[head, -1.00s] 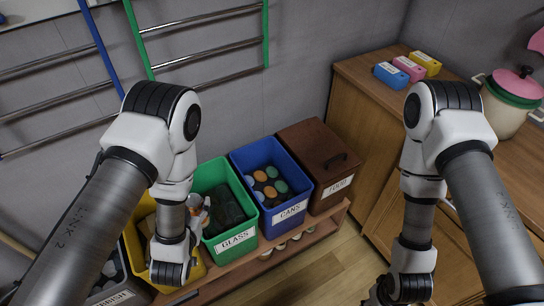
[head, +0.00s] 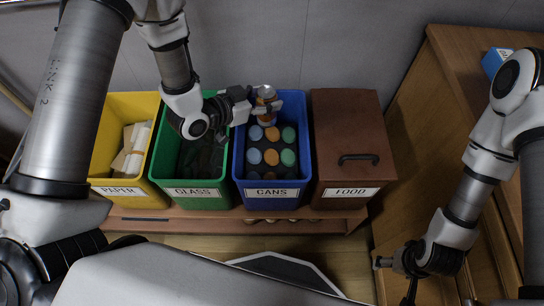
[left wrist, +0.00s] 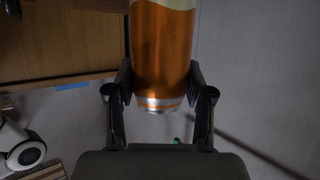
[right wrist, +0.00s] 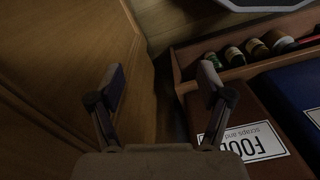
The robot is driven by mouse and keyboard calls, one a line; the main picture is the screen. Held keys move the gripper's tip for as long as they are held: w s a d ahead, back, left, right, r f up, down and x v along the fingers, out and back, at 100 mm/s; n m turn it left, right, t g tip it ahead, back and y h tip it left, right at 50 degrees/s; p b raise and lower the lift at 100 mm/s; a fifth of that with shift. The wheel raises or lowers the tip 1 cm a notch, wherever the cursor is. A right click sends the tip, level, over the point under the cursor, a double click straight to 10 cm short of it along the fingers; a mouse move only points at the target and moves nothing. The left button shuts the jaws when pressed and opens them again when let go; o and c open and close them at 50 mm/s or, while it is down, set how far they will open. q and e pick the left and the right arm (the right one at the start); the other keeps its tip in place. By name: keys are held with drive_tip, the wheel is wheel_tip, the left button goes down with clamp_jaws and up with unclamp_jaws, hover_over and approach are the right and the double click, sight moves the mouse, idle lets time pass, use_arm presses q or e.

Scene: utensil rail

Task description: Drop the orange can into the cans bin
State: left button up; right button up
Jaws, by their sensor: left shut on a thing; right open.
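The orange can (head: 266,97) is held by my left gripper (head: 252,100) above the back part of the blue cans bin (head: 297,135). In the left wrist view the can (left wrist: 162,50) sits between both fingers (left wrist: 160,90), its silver base clear of the palm. The blue bin holds several cans with blue, orange and green ends. My right gripper (head: 395,262) is open and empty at the lower right; its spread fingers (right wrist: 162,85) show in the right wrist view.
Left of the cans bin stand the green glass bin (head: 190,190) and the yellow paper bin (head: 105,120). To its right is the closed brown food bin (head: 350,120). All stand on a wooden shelf (head: 220,226). A wooden cabinet (head: 420,120) stands at the right.

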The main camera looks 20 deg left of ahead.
use_arm(q)
wheel_tip(320, 180, down, 3)
drive_tip(key=shift+d+r+b, duration=0.1)
drive_tip(key=shift+b, duration=0.55)
use_arm(e)
wheel_tip(320, 180, down, 2)
drive_tip(key=shift+f, duration=0.15)
use_arm(q)
drive_tip(key=shift+r, duration=0.1)
drive_tip(key=o, duration=0.9)
drive_tip(key=shift+c, duration=0.2)
drive_tip(key=v, duration=0.7)
drive_tip(key=shift+s+r, duration=0.1)
drive_tip(key=shift+s, duration=0.05)
